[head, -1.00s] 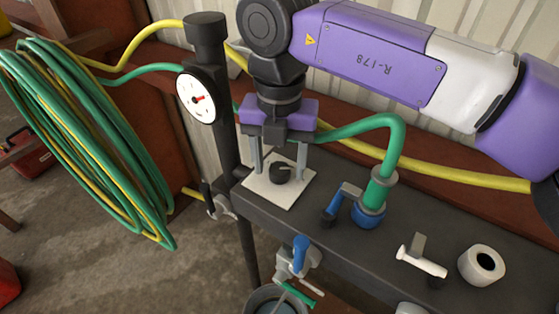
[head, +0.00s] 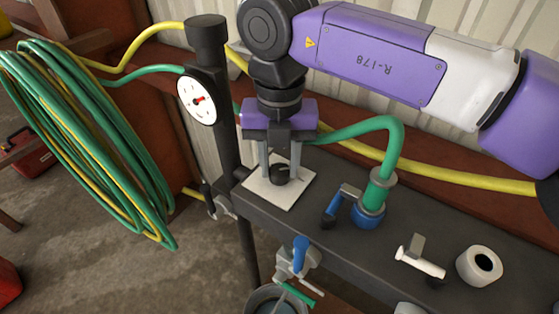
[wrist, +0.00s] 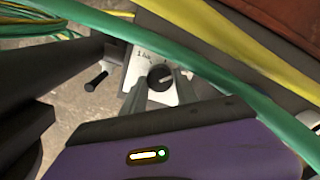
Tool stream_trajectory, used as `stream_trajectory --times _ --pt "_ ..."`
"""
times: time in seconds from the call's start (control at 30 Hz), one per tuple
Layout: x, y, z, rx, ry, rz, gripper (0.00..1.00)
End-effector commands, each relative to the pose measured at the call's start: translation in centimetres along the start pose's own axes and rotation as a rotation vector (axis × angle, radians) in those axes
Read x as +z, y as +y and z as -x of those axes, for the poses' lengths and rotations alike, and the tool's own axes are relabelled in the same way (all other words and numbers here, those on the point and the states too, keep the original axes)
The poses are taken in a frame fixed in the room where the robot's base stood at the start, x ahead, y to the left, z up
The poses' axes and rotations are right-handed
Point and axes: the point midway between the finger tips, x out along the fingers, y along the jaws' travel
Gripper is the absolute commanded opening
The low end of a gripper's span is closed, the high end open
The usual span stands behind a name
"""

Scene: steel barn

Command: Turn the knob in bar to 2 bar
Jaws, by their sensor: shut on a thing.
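The black knob (head: 280,174) sits on a square white plate (head: 262,191) on the dark bench top. My gripper (head: 280,172) points down over the plate with its fingers closed around the knob. In the wrist view, the knob (wrist: 160,76) shows between the fingertips, with a pale line on its face and small dark markings on the plate (wrist: 142,62). The markings are too small to read. A round white gauge (head: 197,96) with a red needle hangs on the dark post to the left; its numbers are not legible.
A green hose (head: 378,175) rises from a fitting with a blue handle (head: 332,209) right of the plate. A white tap (head: 420,258) and white roll (head: 480,266) lie further right. A coiled hose (head: 90,150) hangs at left. A blue-handled tap (head: 300,252) sits in front.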

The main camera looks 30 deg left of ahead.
Motion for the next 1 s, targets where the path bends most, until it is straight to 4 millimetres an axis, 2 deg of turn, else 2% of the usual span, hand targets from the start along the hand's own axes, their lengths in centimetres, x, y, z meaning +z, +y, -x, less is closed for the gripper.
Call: stream_trajectory --times 0.6,1.0 --pt "0.07 -0.06 0.16 -0.001 -0.002 0.545 0.00" --pt "0.09 -0.03 0.11 0.000 -0.003 0.753 0.00"
